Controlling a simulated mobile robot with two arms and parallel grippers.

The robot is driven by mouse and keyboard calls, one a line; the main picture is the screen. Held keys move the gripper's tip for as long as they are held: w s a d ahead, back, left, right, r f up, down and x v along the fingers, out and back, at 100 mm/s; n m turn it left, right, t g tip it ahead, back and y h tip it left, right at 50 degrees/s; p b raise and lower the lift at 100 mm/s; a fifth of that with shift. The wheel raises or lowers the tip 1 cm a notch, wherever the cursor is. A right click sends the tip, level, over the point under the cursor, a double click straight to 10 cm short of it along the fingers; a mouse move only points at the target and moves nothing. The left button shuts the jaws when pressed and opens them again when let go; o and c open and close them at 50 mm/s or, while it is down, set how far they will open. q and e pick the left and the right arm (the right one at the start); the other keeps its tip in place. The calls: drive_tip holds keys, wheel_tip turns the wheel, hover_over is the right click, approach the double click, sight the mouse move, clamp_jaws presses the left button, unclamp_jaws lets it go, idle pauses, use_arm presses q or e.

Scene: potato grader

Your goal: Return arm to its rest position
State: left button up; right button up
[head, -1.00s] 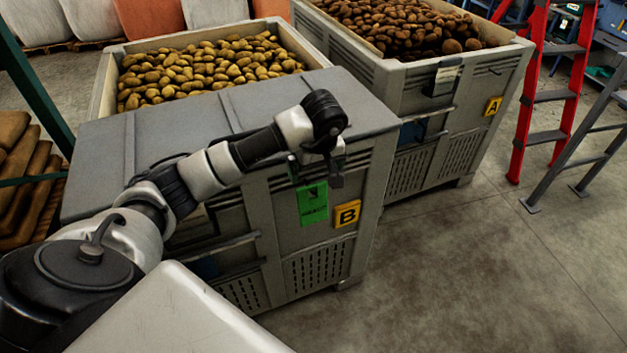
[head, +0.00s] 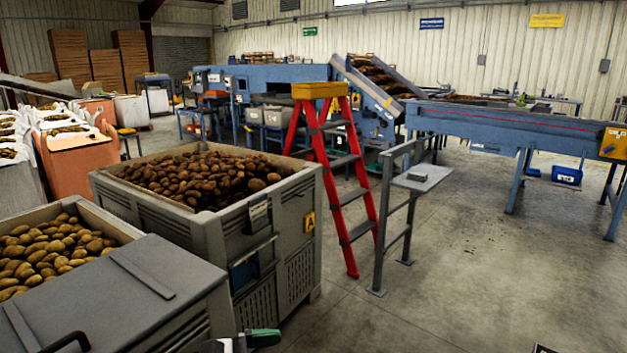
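A dark curved piece (head: 65,342) at the bottom left edge looks like part of my arm. A small dark and green piece (head: 258,338) shows at the bottom edge beside the lidded bin; I cannot tell whether it belongs to my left gripper. No gripper fingers can be made out. A small dark shape (head: 543,349) at the bottom right edge is too cut off to identify. My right gripper is not visible.
The grey lidded bin (head: 110,290) stands at lower left, potatoes (head: 45,250) behind its lid. Bin A (head: 290,225) is full of potatoes. A red ladder (head: 340,180) and grey stand (head: 395,220) stand right of it. Blue conveyors (head: 480,122) are behind.

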use_arm(q)
drive_tip(key=a+r+n+t+y, duration=0.2)
drive_tip(key=a+n+t+y, duration=0.2)
drive_tip(key=n+t, duration=0.7)
drive_tip(key=a+r+n+t+y, duration=0.3)
drive_tip(key=a+n+t, duration=0.15)
drive_tip(key=n, duration=1.15)
drive_tip(key=s+a+f+n+g+y, duration=0.4)
drive_tip(key=a+f+n+g+y, duration=0.25)
drive_tip(key=f+n+y, duration=0.7)
drive_tip(key=s+f+n+g+h, duration=0.2)
drive_tip(key=s+f+n+g, duration=0.15)
drive_tip(key=s, duration=0.25)
drive_tip(key=s+d+f+n+g+h, duration=0.1)
drive_tip(key=s+f+n+g+h, duration=0.1)
drive_tip(key=s+f+n+g, duration=0.3)
drive_tip(key=s+f+n+g+h, duration=0.1)
drive_tip(key=s+n+g, duration=0.15)
drive_tip(key=s, duration=0.45)
wheel_tip(320, 180, down, 25)
drive_tip(key=s+a+f+g, duration=0.2)
drive_tip(key=s+a+f, duration=0.1)
drive_tip(key=s+f, duration=1.3)
drive_tip(key=shift+s, duration=0.45)
drive_tip(key=shift+m, duration=0.25)
